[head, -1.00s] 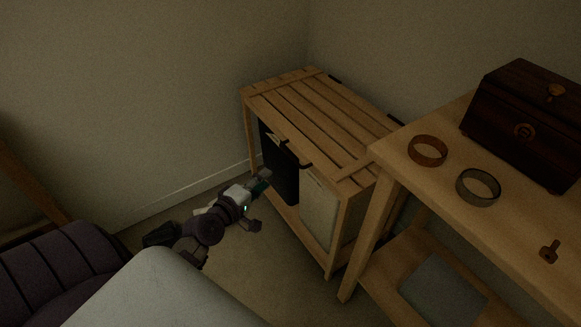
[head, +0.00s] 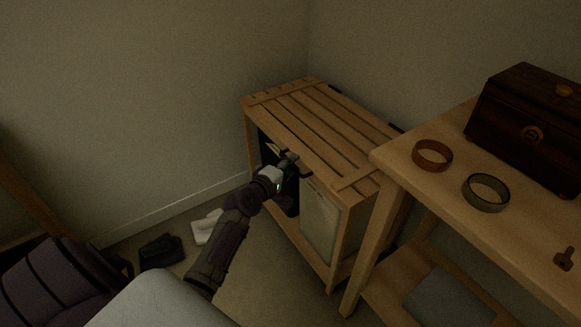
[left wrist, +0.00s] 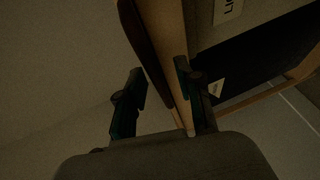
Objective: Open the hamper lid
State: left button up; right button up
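The hamper is a wooden frame with a slatted lid (head: 318,125), which lies shut. It has a dark bag and a light bag (head: 319,222) below. A dark handle sits on the lid's front edge; my gripper partly covers it in the head view. It shows as a dark bar (left wrist: 146,42) in the left wrist view. My left gripper (head: 287,163) is at the front edge by the handle. In the left wrist view its fingers (left wrist: 162,98) are apart, with the wooden edge and handle ahead between them; contact is unclear. My right gripper is out of view.
A wooden table (head: 405,177) stands close to the hamper's right, holding a dark chest (head: 525,125), two rings and a small key-like piece (head: 565,258). Dark and white items (head: 162,252) lie on the floor at left. A wall is behind the hamper.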

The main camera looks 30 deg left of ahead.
pick_arm(q)
jog(key=shift+w, duration=0.1)
grip_shut()
dwell(0.3)
